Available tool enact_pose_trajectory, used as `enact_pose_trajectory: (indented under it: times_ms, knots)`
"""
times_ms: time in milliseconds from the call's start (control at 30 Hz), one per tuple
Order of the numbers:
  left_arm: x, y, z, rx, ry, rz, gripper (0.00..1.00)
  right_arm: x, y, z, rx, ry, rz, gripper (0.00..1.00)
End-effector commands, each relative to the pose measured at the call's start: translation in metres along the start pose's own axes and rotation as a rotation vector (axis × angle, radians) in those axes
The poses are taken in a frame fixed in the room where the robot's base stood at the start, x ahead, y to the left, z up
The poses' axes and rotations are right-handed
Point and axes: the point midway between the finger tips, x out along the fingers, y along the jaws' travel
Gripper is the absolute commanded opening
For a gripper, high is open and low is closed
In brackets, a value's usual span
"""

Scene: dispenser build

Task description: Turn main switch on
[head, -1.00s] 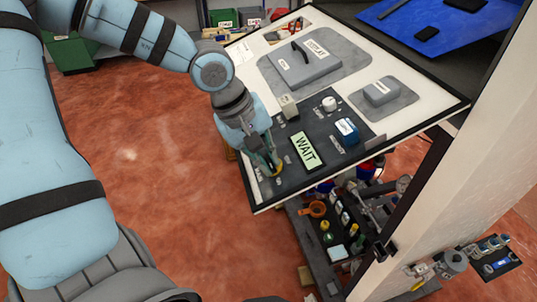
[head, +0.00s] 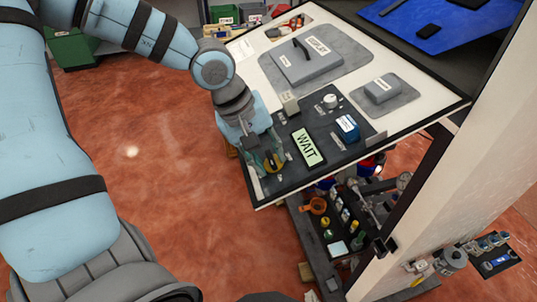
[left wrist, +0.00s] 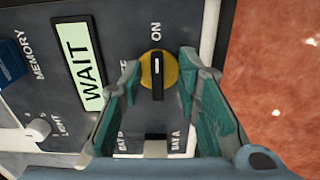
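The main switch is a round yellow disc with a black handle (left wrist: 158,74) in the left wrist view. The handle's white mark points to the "ON" label (left wrist: 157,32). Another label beside the switch is partly hidden by a finger. The yellow disc also shows in the head view (head: 271,162) at the panel's near left corner. My left gripper (left wrist: 160,62) is open, with one finger on each side of the switch and gaps between them and the handle. In the head view, my left gripper (head: 268,172) is over this corner. My right gripper is not in view.
Grey covers (head: 306,62) lie farther back. A white post (head: 465,150) stands at right. Open floor lies at left.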

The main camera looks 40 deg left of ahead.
Motion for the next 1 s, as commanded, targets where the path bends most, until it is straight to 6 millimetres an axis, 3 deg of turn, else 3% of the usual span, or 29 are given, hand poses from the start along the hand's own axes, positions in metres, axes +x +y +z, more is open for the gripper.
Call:
enact_pose_trajectory:
  times_ms: [267,600,700,1000]
  knots:
    - [-0.012,0.002,-0.001,-0.001,0.004,0.006,0.30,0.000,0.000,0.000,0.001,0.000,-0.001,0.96]
    - [-0.100,0.000,0.000,0.000,0.004,0.007,0.30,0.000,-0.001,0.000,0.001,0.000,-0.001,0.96]
    - [-0.115,-0.001,0.001,-0.001,0.004,0.004,0.30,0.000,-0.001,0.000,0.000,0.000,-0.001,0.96]
    - [-0.121,-0.002,0.001,0.000,0.001,0.001,0.30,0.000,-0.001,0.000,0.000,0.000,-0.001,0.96]
